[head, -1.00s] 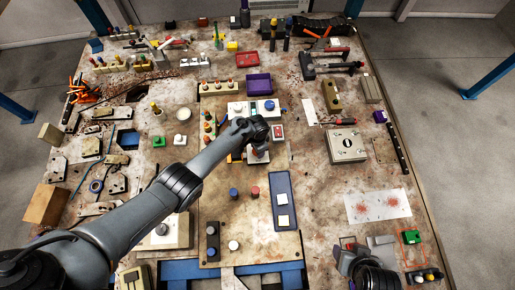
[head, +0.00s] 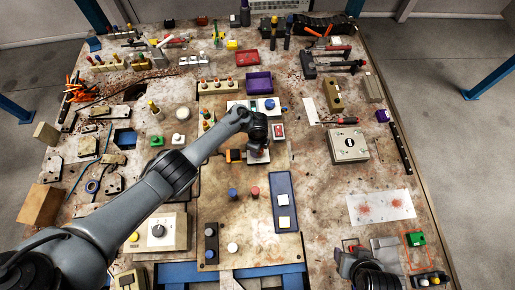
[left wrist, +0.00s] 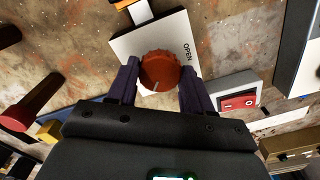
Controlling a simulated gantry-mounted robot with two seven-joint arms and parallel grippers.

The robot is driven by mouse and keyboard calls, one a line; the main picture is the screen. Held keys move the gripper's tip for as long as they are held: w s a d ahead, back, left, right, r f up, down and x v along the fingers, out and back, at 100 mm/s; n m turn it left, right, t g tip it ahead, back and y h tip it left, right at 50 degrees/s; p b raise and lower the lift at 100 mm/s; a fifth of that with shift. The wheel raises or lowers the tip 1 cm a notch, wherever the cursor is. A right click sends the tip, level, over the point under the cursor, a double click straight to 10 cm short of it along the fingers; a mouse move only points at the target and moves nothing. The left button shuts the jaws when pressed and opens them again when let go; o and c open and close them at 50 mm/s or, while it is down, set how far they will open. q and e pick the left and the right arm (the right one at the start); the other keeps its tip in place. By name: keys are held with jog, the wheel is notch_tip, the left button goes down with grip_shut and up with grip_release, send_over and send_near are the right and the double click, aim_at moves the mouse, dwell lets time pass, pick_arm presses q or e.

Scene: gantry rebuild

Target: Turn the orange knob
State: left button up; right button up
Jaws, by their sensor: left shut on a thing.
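The orange knob (left wrist: 160,70) sits on a white plate (left wrist: 135,48) marked OPEN in the left wrist view. It is round with a ridged rim and a pale pointer line. My left gripper (left wrist: 158,72) is shut on it, one dark finger on each side. In the head view, my left gripper (head: 257,152) is over the white plate, and it hides the knob there. My right gripper (head: 350,257) is at the lower right, away from the knob; its jaws are too unclear to read.
A red rocker switch (left wrist: 238,103) is close to the right of the gripper in the wrist view. A red-capped post (left wrist: 32,104) stands at the left. A blue tray (head: 283,181) with white squares lies below the knob. The table is crowded at left.

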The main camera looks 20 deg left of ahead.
pick_arm(q)
jog(key=m+b, duration=0.2)
jog(key=m, duration=0.3)
jog(key=shift+w+f+m+b, duration=0.1)
jog(key=shift+f+m+b, duration=0.05)
jog(key=shift+m+b, duration=0.2)
jog(key=m+b, duration=0.2)
jog(key=m, duration=0.1)
jog(key=shift+m, duration=0.55)
jog(key=o, duration=1)
jog(key=shift+o, duration=0.2)
jog(key=shift+r, duration=0.2)
